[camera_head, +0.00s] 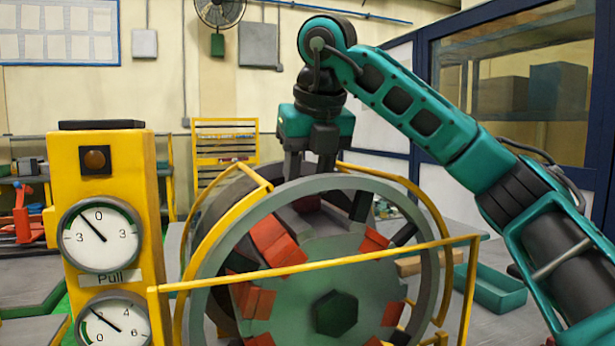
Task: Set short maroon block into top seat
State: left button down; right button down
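The stator (262,212) is a large round grey ring behind a yellow guard rail, with a green-grey disc and a dark hexagonal hub (335,313) inside. Several red-maroon blocks sit around the disc, such as one at upper left (275,241) and one at upper right (371,241). I cannot tell which block is the short one. My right gripper (309,163) points down over the top of the stator. My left gripper is not in view.
A yellow gauge post (106,180) marked "Pull" stands at left. Yellow rails (320,268) cross before and around the stator. A glass-front cabinet (525,90) stands behind.

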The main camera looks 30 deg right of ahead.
jog(key=shift+f, duration=0.3)
jog(key=c, duration=0.5)
grip_release()
jog(key=shift+p+v, duration=2)
jog(key=shift+v, duration=4.5)
